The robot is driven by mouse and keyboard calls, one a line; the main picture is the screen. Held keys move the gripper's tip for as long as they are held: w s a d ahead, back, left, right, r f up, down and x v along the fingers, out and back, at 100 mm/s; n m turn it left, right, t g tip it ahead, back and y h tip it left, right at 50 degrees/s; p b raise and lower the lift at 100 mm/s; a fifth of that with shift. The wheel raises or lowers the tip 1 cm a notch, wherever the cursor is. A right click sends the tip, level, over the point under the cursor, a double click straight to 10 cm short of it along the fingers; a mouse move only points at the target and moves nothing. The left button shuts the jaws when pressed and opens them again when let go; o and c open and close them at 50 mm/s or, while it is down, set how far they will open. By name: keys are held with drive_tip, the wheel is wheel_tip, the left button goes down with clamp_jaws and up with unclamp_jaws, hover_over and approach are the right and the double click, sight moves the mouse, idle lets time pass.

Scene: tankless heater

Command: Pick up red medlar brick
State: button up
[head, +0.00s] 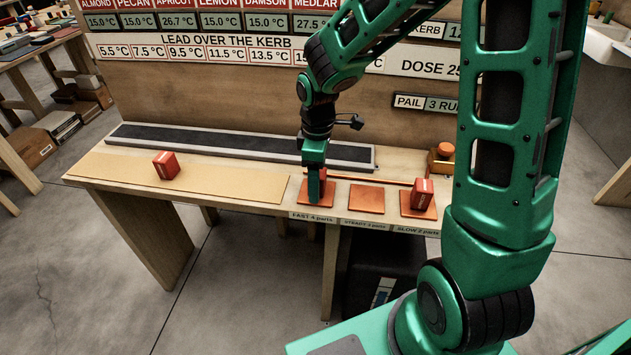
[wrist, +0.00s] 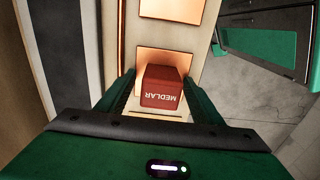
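The red medlar brick (wrist: 161,90) sits on an orange pad (wrist: 165,58) in the wrist view, its white MEDLAR lettering facing the camera. My gripper (wrist: 158,88) is open, with one finger on each side of the brick; small gaps show beside it. In the head view my gripper (head: 316,184) points down at the leftmost pad (head: 328,190), labelled FAST, and hides most of the brick there.
Another red brick (head: 166,165) lies on the tan board (head: 225,180) at left. A third (head: 422,194) stands on the right pad, labelled SLOW. The middle pad (head: 366,199) is empty. A dark raised strip (head: 230,146) runs behind, before the upright sign panel (head: 200,95).

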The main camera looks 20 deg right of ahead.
drive_tip(key=c, duration=1.2)
drive_tip(key=shift+r, duration=0.1)
drive_tip(key=shift+r, duration=0.45)
drive_tip(key=r, duration=0.2)
drive_tip(key=a+r, duration=0.1)
drive_tip(key=r, duration=0.1)
drive_tip(key=shift+s, duration=0.25)
drive_tip(key=s+a+r, duration=0.2)
drive_tip(key=a, duration=0.1)
drive_tip(key=s+a+r, duration=0.1)
drive_tip(key=a+r, duration=0.1)
drive_tip(key=a, duration=0.1)
drive_tip(key=s+a+r, duration=0.2)
drive_tip(key=a, duration=0.1)
drive_tip(key=shift+s, duration=0.3)
